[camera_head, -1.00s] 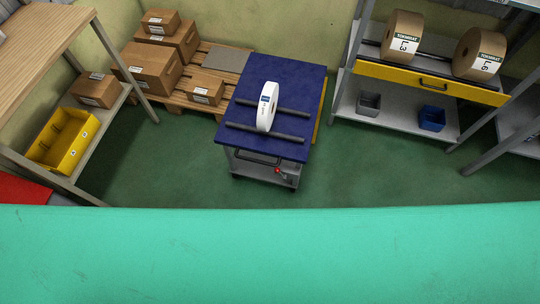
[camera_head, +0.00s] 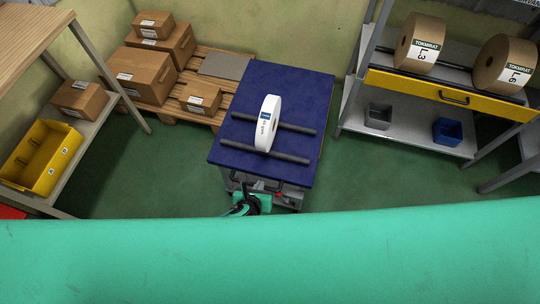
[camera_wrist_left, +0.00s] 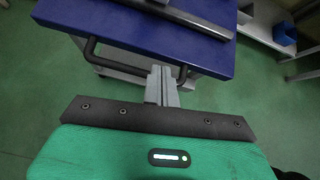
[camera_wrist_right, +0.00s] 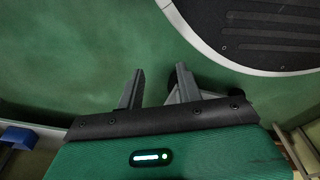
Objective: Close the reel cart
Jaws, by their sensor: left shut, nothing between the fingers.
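The reel cart (camera_head: 300,90) has a dark blue top with two grey rollers across it, and a white reel (camera_head: 270,124) stands upright on them. A black bar handle (camera_wrist_left: 110,43) runs along the cart's front side in the left wrist view. My left gripper (camera_head: 246,196) is at the cart's front, below the top's near edge. In the left wrist view its fingers (camera_wrist_left: 161,72) are together and empty, with the handle passing just beyond the tips. I cannot tell whether they touch it. My right gripper (camera_wrist_right: 157,76) is open and empty over the green floor, outside the head view.
A pallet (camera_head: 213,90) with cardboard boxes stands behind and left of the cart. A rack (camera_head: 420,137) with brown reels and a yellow drawer (camera_head: 440,93) stands at the right. A shelf with a yellow bin (camera_head: 45,155) is at the left. Green floor is clear on both sides.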

